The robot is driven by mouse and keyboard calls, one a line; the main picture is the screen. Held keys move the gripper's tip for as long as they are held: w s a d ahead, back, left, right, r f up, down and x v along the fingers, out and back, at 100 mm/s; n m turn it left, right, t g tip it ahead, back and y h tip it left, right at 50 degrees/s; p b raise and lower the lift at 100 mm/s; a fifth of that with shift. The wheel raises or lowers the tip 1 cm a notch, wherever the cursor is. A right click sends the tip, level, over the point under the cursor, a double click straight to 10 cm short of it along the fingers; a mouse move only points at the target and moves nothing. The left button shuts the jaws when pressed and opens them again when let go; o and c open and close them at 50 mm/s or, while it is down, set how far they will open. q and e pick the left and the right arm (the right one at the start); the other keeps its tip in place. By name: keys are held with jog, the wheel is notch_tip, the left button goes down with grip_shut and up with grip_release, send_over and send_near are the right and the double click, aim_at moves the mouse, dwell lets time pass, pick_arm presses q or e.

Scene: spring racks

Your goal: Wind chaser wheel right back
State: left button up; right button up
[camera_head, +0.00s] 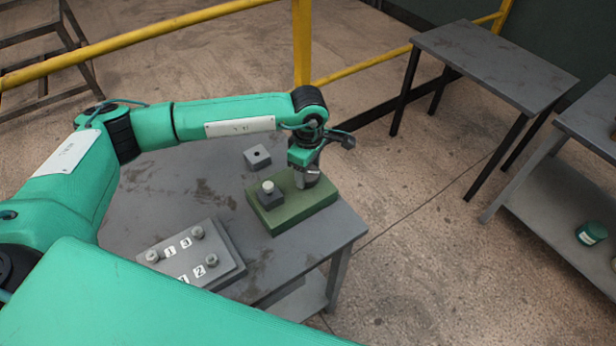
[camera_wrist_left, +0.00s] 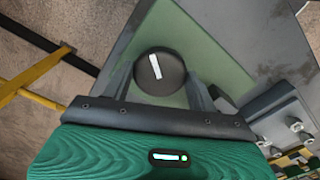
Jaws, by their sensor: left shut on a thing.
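A dark round wheel (camera_wrist_left: 170,84) with a white stripe on its face shows in the left wrist view, between the fingers of my left gripper (camera_wrist_left: 160,88). The stripe leans slightly left at its top end. In the head view my left gripper (camera_head: 307,180) points down over the right part of a green block (camera_head: 318,203) on the table and hides the wheel there. The gripper is shut on the wheel. The green block also shows in the left wrist view (camera_wrist_left: 142,38). My right gripper is not in view.
A dark block with a pale round peg (camera_head: 268,191) stands on the green block's left part. A grey block with a hole (camera_head: 257,156) lies behind. A grey numbered panel with knobs (camera_head: 218,237) lies front left. The table (camera_head: 165,190) is otherwise mostly clear.

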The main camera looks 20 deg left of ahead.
pick_arm(q)
jog(key=n+b, duration=0.4)
jog(key=shift+w+f, duration=0.1)
jog(key=shift+f, duration=0.05)
jog(key=shift+n+b, duration=0.3)
jog(key=shift+n, duration=0.1)
jog(key=shift+r+n+b, duration=0.2)
jog(key=shift+n+b, duration=0.45)
jog(key=shift+n, duration=0.15)
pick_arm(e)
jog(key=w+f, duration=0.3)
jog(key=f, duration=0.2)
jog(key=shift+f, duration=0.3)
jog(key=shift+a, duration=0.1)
pick_arm(q)
jog(key=o, duration=1)
jog(key=shift+c, duration=0.2)
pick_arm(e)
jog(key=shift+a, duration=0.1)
